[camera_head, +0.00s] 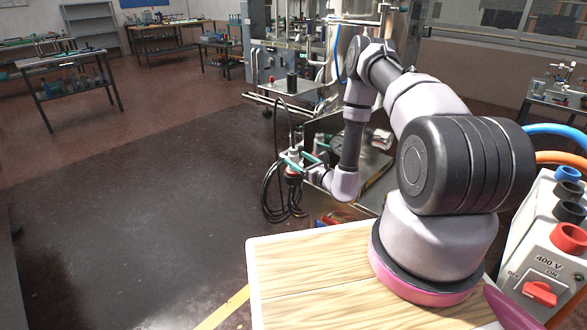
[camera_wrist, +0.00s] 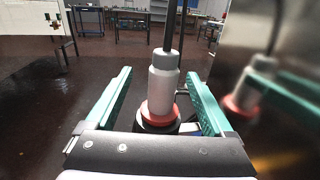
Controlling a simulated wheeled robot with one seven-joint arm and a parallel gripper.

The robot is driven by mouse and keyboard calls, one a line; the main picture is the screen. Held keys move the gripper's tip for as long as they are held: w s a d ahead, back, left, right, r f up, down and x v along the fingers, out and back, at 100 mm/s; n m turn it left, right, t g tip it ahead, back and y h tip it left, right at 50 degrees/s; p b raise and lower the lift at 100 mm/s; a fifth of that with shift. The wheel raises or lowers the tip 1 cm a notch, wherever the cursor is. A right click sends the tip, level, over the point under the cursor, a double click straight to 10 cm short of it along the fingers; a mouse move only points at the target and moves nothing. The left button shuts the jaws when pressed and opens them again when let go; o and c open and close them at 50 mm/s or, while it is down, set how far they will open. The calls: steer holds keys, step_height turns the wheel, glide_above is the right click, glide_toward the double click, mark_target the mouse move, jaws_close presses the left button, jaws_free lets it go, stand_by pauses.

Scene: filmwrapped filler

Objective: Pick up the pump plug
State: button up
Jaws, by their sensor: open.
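The pump plug (camera_wrist: 163,90) is a pale grey cylinder with a darker grey collar, a red-orange ring at its base and a black cable rising from its top. In the wrist view it stands upright between the two green fingers of my gripper (camera_wrist: 158,98). The fingers are open, with a gap visible on each side of the plug. In the head view my gripper (camera_head: 302,165) is at the plug, beside the metal machine; the plug is small there and mostly hidden by the gripper.
A shiny metal panel (camera_wrist: 270,100) stands close on the right in the wrist view and mirrors the plug. Black cable loops (camera_head: 272,195) hang below the gripper in the head view. A wooden top (camera_head: 300,270) and a 400 V box (camera_head: 545,250) are near me. Open floor lies left.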

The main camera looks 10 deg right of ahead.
steer(key=x, duration=0.7)
steer(key=shift+w+d+f, duration=0.1)
steer(key=shift+d, duration=0.2)
jaws_close()
